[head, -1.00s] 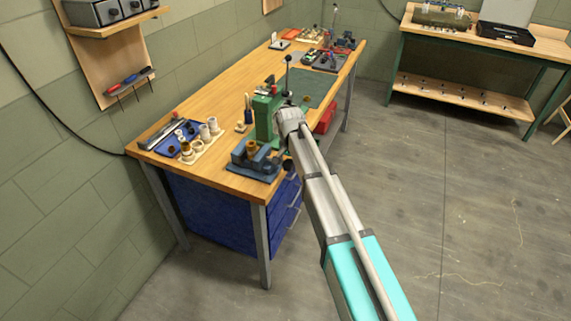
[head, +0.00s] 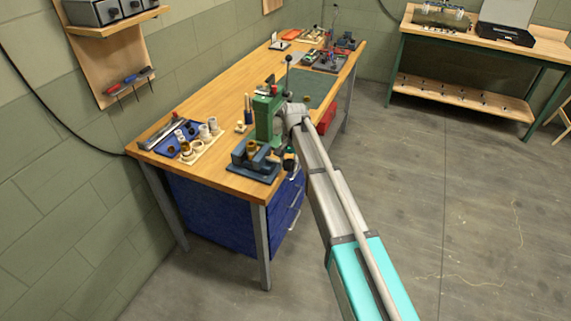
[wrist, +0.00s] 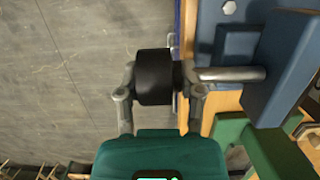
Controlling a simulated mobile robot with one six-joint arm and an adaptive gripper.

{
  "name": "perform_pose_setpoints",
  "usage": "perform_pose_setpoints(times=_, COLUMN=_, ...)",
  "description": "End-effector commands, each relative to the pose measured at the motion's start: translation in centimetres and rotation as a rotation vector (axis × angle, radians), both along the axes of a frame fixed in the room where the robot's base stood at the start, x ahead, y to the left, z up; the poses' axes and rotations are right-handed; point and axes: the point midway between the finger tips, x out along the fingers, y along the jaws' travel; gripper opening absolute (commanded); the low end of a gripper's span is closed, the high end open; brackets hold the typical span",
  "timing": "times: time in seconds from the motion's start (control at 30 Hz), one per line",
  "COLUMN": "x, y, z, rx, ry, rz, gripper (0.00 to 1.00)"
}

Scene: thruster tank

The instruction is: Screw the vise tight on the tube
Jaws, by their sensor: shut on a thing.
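The blue vise (head: 262,168) stands at the near right corner of the wooden workbench. The tan tube (head: 251,147) stands upright between its jaws; I cannot tell how firmly they press on it. In the wrist view, a bare metal screw (wrist: 232,74) runs from the blue vise body (wrist: 283,70) to a black knob (wrist: 155,68). My gripper (wrist: 161,88) is shut on this knob, one finger on each side. In the head view my gripper (head: 289,160) is small, at the vise's right side. The tube is not clearly visible in the wrist view.
A green press (head: 266,118) stands just behind the vise, close to my wrist. A blue tray (head: 170,147) and a pale rack with several tubes (head: 203,145) lie to the left. Open floor (head: 430,200) lies right of the workbench (head: 225,85).

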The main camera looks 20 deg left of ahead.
Motion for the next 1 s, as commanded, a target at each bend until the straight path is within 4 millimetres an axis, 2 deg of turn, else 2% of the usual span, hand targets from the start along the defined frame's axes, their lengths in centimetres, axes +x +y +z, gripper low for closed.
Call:
perform_pose_setpoints(times=0.03, x=0.25, y=-0.51, z=-0.25, rx=-0.009, ry=0.036, rz=-0.003, gripper=0.01)
perform_pose_setpoints(times=0.5, x=0.24, y=-0.79, z=-0.25, rx=0.013, ry=0.307, rz=-0.006, gripper=0.01)
perform_pose_setpoints(times=1.0, x=0.12, y=-0.94, z=-0.03, rx=0.019, ry=0.340, rz=-0.008, gripper=0.01)
